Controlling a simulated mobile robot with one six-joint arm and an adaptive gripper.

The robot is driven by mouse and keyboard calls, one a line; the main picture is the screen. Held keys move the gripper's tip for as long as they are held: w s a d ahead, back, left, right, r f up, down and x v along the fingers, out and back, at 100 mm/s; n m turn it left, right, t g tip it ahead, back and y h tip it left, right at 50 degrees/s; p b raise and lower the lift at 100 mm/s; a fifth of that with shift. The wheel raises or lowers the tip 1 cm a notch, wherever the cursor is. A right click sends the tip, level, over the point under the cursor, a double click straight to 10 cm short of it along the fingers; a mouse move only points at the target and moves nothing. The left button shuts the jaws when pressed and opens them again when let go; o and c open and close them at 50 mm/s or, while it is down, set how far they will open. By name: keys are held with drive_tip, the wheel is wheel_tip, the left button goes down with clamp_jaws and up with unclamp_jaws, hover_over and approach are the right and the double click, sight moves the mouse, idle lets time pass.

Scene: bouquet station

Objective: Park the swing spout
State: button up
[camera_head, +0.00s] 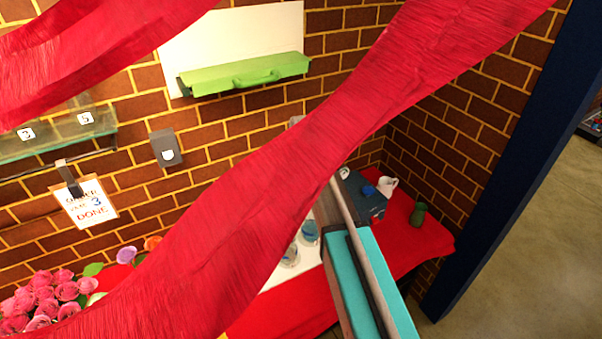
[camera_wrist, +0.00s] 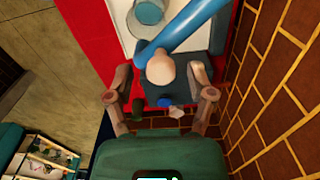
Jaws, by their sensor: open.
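The swing spout (camera_wrist: 195,27) shows in the wrist view as a blue tube slanting down from the top right. A round tan knob (camera_wrist: 160,68) is at its lower end. My gripper (camera_wrist: 161,72) is open, with one finger on each side of the knob and a visible gap on both sides. I cannot tell whether the knob is level with the fingertips in depth. A dark grey block (camera_wrist: 186,90) lies beyond the knob and spout end. In the head view a red streamer hides the spout and my gripper.
Large red streamers (camera_head: 262,190) cross the head view. On the red-covered table (camera_head: 432,240) stand glass jars (camera_head: 310,231), a white jug (camera_head: 387,186) and a green bottle (camera_head: 418,214). A brick wall (camera_wrist: 285,95) is close on the right in the wrist view.

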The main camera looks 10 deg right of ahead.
clamp_jaws()
drive_tip(key=shift+a, duration=0.15)
idle(0.4)
drive_tip(key=shift+w, duration=0.25)
